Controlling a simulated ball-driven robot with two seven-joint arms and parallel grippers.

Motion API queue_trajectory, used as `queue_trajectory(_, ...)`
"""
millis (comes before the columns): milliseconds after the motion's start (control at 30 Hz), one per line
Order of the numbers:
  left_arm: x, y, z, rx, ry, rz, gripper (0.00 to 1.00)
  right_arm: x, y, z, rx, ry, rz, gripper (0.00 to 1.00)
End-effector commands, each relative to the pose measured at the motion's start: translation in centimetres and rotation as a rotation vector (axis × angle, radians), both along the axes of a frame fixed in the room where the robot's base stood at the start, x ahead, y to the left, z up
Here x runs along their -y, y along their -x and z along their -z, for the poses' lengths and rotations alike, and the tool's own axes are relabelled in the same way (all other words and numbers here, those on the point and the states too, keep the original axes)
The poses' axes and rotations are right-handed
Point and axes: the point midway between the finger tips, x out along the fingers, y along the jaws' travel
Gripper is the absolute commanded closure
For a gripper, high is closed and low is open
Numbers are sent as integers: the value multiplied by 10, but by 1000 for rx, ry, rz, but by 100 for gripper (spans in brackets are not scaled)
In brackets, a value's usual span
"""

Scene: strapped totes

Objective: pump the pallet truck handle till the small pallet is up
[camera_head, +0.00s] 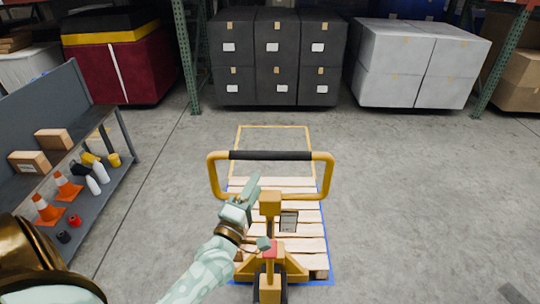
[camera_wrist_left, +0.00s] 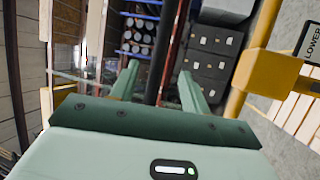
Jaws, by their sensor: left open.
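The yellow pallet truck (camera_head: 298,268) stands in front of me. Its looped handle (camera_head: 212,180) has a black grip bar (camera_head: 270,155) across the top. The small pallet (camera_head: 312,245) of pale slats lies around the truck, low over a blue floor outline; its exact height is unclear. My left gripper (camera_head: 252,187) is inside the loop's lower left, below the grip bar. In the left wrist view, the gripper (camera_wrist_left: 160,82) is open, with a dark bar (camera_wrist_left: 166,50) showing between its fingers; I cannot tell whether they touch it. My right gripper is out of view.
A grey shelf unit (camera_head: 45,95) with cones, boxes and bottles stands at left. Black totes (camera_head: 277,60) and grey totes (camera_head: 420,62) sit at the back by rack posts (camera_head: 187,60). A yellow outline (camera_head: 272,127) marks floor beyond the handle. The right floor is clear.

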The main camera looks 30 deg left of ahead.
Motion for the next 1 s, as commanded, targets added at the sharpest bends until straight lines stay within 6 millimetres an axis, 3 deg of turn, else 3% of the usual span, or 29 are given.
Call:
queue_trajectory(200, -8, -55, -16, 2, 0, 0, 54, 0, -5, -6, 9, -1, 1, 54)
queue_trajectory(400, -13, -88, -23, -1, -2, 0, 54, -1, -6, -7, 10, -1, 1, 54)
queue_trajectory(600, -14, -101, -25, -3, -3, 0, 54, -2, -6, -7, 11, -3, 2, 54)
queue_trajectory(833, -14, -101, -25, -3, -3, 0, 54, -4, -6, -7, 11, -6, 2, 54)
queue_trajectory(867, -14, -101, -25, -3, -3, 0, 56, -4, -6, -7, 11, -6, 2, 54)
queue_trajectory(1000, -14, -101, -26, -3, -3, 0, 95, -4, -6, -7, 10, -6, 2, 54)
